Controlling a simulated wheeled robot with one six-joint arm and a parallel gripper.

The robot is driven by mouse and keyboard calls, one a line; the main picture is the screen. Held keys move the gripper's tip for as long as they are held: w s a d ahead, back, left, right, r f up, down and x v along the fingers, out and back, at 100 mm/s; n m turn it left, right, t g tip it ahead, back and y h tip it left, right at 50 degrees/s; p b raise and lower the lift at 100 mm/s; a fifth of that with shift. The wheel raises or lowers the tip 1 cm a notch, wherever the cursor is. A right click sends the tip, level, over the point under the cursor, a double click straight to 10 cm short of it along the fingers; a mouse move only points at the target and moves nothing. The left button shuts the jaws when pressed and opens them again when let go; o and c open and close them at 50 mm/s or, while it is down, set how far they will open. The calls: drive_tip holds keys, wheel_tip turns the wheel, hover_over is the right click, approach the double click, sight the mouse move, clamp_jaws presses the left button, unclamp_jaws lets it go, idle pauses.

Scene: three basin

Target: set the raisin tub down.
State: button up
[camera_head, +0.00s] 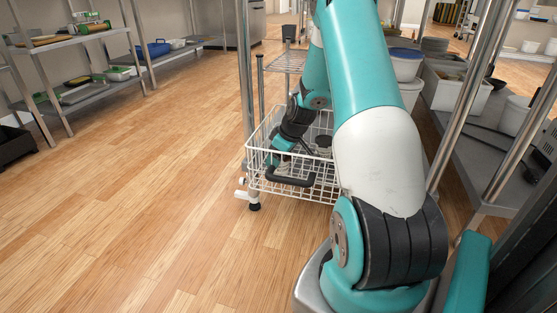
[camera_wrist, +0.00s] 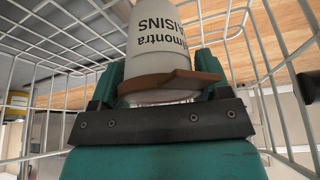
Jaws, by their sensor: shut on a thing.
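The raisin tub (camera_wrist: 158,35) is a pale tub with dark "RAISINS" lettering, which reads upside down in the wrist view. A brown piece (camera_wrist: 165,82) lies across it near the jaws. My gripper (camera_wrist: 160,90) is shut on the tub, with a teal finger on each side. White wires of the basket (camera_wrist: 45,75) surround it in the wrist view. In the head view my gripper (camera_head: 284,150) reaches down into the white wire basket (camera_head: 262,180) of the cart.
Metal posts (camera_head: 245,90) stand close by. A dark round object (camera_head: 323,143) shows in the basket area. A shelf with white bins (camera_head: 445,85) stands at right. The wooden floor (camera_head: 130,190) at left is clear.

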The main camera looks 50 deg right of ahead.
drive_tip(key=o, duration=1)
drive_tip(key=shift+f, duration=0.1)
drive_tip(key=a+p+v, duration=0.1)
drive_tip(key=p+v, duration=0.6)
drive_tip(key=v, duration=0.5)
drive_tip(key=w+a+r+n+y, duration=0.1)
drive_tip(key=a+r, duration=0.3)
drive_tip(key=a, duration=0.4)
drive_tip(key=a+r+n+g+y, duration=0.1)
drive_tip(key=a+r, duration=0.3)
drive_tip(key=a, duration=0.4)
drive_tip(key=w+a+r+y, duration=0.1)
drive_tip(key=a+r, duration=0.2)
drive_tip(key=a, duration=0.5)
drive_tip(key=s+a+r+n+g, duration=0.1)
drive_tip(key=s+a+r, duration=0.1)
drive_tip(key=s+a, duration=0.4)
drive_tip(key=s+a+r+n+g, duration=0.1)
drive_tip(key=s+a+r, duration=0.1)
drive_tip(key=s+a, duration=0.4)
drive_tip(key=s+a+r+g, duration=0.1)
drive_tip(key=s+a+r, duration=0.1)
drive_tip(key=s+a, duration=0.4)
drive_tip(key=shift+s+n, duration=0.35)
drive_tip(key=shift+n, duration=0.05)
